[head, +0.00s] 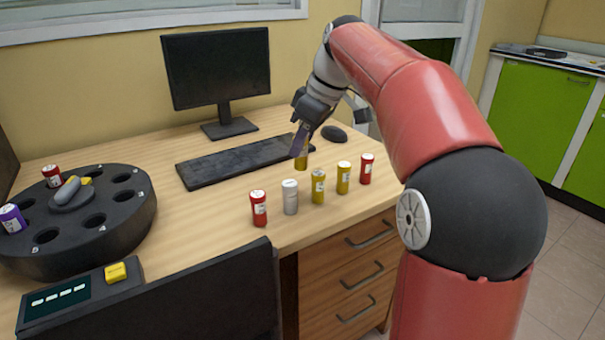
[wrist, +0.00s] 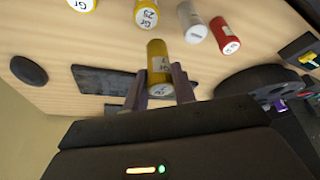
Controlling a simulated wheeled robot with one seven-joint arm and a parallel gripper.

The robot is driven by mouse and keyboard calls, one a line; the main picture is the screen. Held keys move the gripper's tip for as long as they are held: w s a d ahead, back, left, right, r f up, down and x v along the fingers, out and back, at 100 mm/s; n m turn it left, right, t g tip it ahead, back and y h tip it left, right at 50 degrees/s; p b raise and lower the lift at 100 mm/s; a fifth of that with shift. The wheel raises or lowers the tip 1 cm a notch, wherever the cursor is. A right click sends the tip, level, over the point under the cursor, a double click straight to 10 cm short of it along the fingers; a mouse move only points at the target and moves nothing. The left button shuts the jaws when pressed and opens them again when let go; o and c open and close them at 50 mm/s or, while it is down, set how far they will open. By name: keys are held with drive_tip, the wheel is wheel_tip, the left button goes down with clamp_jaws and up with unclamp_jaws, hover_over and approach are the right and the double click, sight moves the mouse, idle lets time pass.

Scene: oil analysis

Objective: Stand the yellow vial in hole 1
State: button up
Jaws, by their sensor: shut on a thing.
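My gripper (head: 300,140) is shut on a yellow vial (head: 301,161) and holds it over the desk, near the right end of the keyboard. In the wrist view the yellow vial (wrist: 158,62) sits between the two fingers (wrist: 160,90). The dark round carousel (head: 125,232) with numbered holes stands at the left of the desk, well away from my gripper. It holds a red vial (head: 52,176) at the back and a purple vial (head: 12,218) at the left. Several holes are empty. The hole numbers are too small to read surely.
A row on the desk has a red vial (head: 259,208), a white vial (head: 290,197), two yellow vials (head: 318,187) (head: 343,178) and another red vial (head: 366,169). A keyboard (head: 235,163), monitor (head: 217,70) and mouse (head: 334,133) stand behind. A control panel (head: 80,297) is in front of the carousel.

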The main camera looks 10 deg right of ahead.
sight(303, 169)
drive_tip(key=shift+f+b, duration=0.45)
drive_tip(key=shift+f, duration=3.05)
drive_tip(key=shift+f, duration=0.15)
drive_tip(key=o, duration=0.6)
drive_tip(key=shift+o, duration=0.2)
